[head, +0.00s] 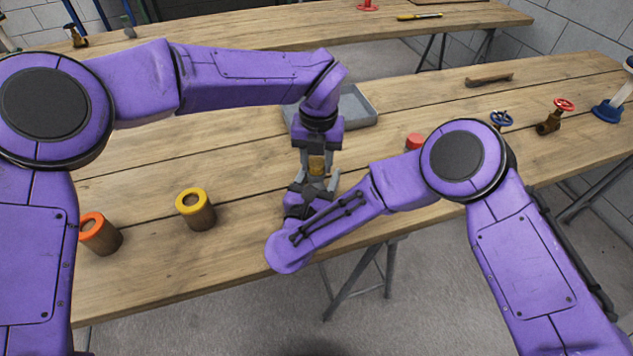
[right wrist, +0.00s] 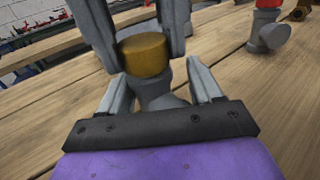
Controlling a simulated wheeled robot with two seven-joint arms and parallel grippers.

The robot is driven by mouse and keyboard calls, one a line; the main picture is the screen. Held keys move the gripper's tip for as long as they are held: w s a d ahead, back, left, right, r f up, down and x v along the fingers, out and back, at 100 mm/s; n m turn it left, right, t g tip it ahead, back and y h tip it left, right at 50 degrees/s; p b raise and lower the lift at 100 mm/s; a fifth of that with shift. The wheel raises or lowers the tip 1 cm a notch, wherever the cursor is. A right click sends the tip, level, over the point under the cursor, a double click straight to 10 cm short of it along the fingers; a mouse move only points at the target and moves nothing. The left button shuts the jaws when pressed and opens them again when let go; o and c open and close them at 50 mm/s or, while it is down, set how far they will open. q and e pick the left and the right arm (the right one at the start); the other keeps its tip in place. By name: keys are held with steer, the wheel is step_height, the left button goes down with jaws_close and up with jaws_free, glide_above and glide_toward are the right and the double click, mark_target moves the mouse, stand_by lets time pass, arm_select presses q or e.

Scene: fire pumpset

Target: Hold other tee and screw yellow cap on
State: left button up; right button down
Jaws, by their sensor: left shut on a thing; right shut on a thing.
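The yellow cap (right wrist: 145,55) sits on or just over the upper end of a grey tee (right wrist: 157,92); I cannot tell how far it is seated. My left gripper (head: 317,160) points down and is shut on the cap, with a finger on each side. My right gripper (right wrist: 163,92) is shut on the tee from the near side, below the cap. In the head view the cap (head: 317,165) shows between the fingers, and the tee is mostly hidden. Another grey tee (right wrist: 265,38) with a red cap (right wrist: 267,3) stands apart at the right.
A grey tray (head: 355,108) lies behind my left gripper. Yellow-topped (head: 192,202) and orange-topped (head: 93,224) cylinders stand at the left. The table's front edge is close.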

arm_select(q)
steer(key=o, duration=1.2)
steer(key=shift+a, duration=0.1)
arm_select(e)
steer(key=shift+f, duration=0.1)
arm_select(q)
steer(key=shift+o, duration=0.2)
steer(key=shift+r, duration=0.1)
arm_select(e)
steer(key=c, duration=0.6)
jaws_free()
steer(key=o, duration=0.5)
arm_select(q)
step_height(320, 180, up, 12)
arm_select(e)
steer(key=shift+w, duration=0.1)
arm_select(q)
steer(key=shift+s, duration=0.15)
step_height(320, 180, down, 2)
steer(key=shift+f+b, duration=0.1)
steer(key=shift+b, duration=0.85)
arm_select(e)
steer(key=v, duration=1)
steer(key=shift+s+a, duration=0.1)
steer(key=shift+s, duration=0.15)
